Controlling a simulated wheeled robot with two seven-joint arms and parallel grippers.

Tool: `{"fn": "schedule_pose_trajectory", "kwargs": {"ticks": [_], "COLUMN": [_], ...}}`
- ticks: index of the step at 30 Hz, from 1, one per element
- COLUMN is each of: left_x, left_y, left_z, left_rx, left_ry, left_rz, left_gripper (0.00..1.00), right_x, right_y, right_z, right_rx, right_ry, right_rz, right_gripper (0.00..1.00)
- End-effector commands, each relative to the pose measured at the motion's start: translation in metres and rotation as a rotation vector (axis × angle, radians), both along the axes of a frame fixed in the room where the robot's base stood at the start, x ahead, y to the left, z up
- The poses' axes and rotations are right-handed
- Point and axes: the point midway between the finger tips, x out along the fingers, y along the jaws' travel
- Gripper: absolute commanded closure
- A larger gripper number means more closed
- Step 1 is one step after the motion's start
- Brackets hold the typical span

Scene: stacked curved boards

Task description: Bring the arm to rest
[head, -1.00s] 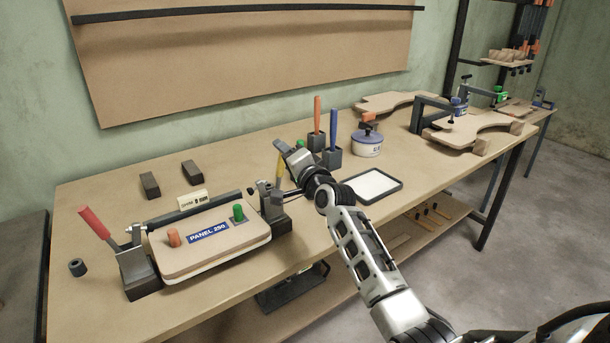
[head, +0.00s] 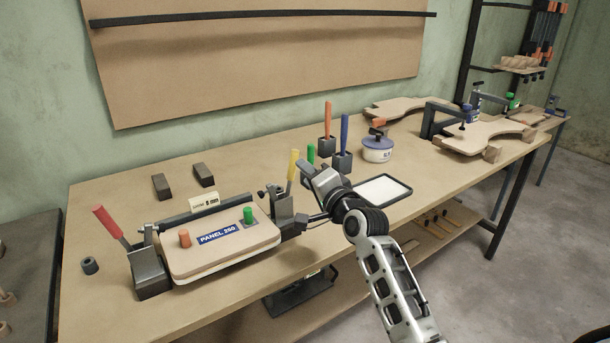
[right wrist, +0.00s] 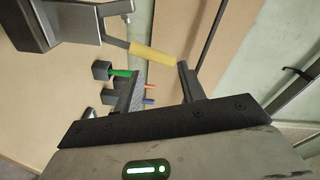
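My right arm reaches in from the lower right in the head view. Its gripper (head: 308,190) is above the bench, just right of the yellow-handled toggle clamp (head: 293,165). In the right wrist view, the fingers of the gripper (right wrist: 160,82) stand apart with nothing held between them. The yellow handle (right wrist: 153,55) shows beyond the fingertips, apparently clear of them. The curved board stack (head: 215,255), labelled PANEL 250, lies between the yellow-handled clamp and a red-handled clamp (head: 108,222). My left gripper is out of view.
Behind the gripper are a green handle (head: 311,153), orange and blue handles in dark holders (head: 342,160), and a round tin (head: 377,150). A white-topped tray (head: 382,190) lies right of it. The bench's front edge runs below the arm.

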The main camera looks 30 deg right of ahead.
Motion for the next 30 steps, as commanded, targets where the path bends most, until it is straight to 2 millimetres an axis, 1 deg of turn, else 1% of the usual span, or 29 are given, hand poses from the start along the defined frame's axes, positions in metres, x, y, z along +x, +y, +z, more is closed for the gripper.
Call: {"fn": "schedule_pose_trajectory", "kwargs": {"ticks": [5,8,11,13,14,15,17,18,20,21,23,24,27,30], "left_x": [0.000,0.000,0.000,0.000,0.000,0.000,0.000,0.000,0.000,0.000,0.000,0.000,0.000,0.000], "left_y": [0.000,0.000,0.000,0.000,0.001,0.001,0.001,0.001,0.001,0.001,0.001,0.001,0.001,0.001], "left_z": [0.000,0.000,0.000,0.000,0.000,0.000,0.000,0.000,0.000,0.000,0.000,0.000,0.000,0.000], "left_rx": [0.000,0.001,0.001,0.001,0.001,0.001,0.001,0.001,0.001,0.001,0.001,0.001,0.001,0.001], "left_ry": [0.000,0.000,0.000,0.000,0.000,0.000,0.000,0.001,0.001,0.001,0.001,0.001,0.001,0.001], "left_rz": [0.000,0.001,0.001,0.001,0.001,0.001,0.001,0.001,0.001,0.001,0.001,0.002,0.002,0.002], "left_gripper": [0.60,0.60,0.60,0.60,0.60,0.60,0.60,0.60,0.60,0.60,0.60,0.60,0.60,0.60], "right_x": [0.000,-0.003,-0.018,-0.037,-0.048,-0.065,-0.093,-0.113,-0.145,-0.167,-0.200,-0.220,-0.264,-0.293], "right_y": [0.000,0.003,0.015,0.030,0.037,0.048,0.064,0.075,0.092,0.102,0.118,0.127,0.146,0.158], "right_z": [0.000,-0.010,-0.042,-0.078,-0.095,-0.119,-0.152,-0.173,-0.202,-0.218,-0.239,-0.250,-0.270,-0.280], "right_rx": [-0.001,-0.027,-0.125,-0.241,-0.300,-0.382,-0.511,-0.592,-0.712,-0.787,-0.890,-0.950,-1.073,-1.152], "right_ry": [0.000,0.017,0.075,0.136,0.166,0.205,0.261,0.296,0.342,0.366,0.396,0.411,0.433,0.440], "right_rz": [-0.001,0.003,0.021,0.048,0.065,0.091,0.140,0.178,0.241,0.285,0.353,0.396,0.494,0.559], "right_gripper": [0.60,0.60,0.60,0.60,0.60,0.60,0.60,0.60,0.60,0.60,0.60,0.60,0.60,0.60]}}
